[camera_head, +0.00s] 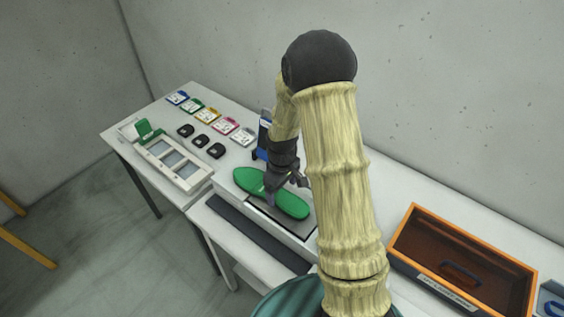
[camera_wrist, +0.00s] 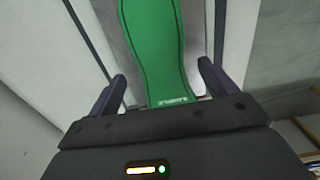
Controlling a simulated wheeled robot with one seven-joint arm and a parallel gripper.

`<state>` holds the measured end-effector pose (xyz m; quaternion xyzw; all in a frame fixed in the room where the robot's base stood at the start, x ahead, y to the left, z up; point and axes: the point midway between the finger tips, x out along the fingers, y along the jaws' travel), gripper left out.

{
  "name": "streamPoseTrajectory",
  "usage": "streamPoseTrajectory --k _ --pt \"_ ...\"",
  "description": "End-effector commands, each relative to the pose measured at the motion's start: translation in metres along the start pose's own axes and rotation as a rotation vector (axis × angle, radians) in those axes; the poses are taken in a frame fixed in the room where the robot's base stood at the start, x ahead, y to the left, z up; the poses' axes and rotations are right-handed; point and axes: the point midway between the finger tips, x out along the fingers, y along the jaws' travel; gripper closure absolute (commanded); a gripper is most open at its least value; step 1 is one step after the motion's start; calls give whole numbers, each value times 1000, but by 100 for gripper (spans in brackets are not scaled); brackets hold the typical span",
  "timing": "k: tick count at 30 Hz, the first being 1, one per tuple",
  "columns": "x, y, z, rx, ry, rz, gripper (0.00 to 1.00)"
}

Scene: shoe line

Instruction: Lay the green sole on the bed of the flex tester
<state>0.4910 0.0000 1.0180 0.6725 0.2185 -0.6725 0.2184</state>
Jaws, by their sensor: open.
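I cannot tell whether the fingers touch the bed.
A white tray with several slots (camera_head: 172,160) and a green block (camera_head: 147,131) stand to the left. Several coloured cards (camera_head: 208,116) and black pieces (camera_head: 200,141) lie behind it. A blue upright part (camera_head: 263,135) is behind the gripper. An orange-rimmed box (camera_head: 462,262) stands at right.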

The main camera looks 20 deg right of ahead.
Motion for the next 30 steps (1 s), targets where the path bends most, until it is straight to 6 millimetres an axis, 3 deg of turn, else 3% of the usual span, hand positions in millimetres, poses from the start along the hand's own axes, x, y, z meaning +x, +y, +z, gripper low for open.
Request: streamPoseTrajectory --k 21,30 --pt "-132 0 0 0 4 4 15" --pt "-152 0 0 0 1 0 15"
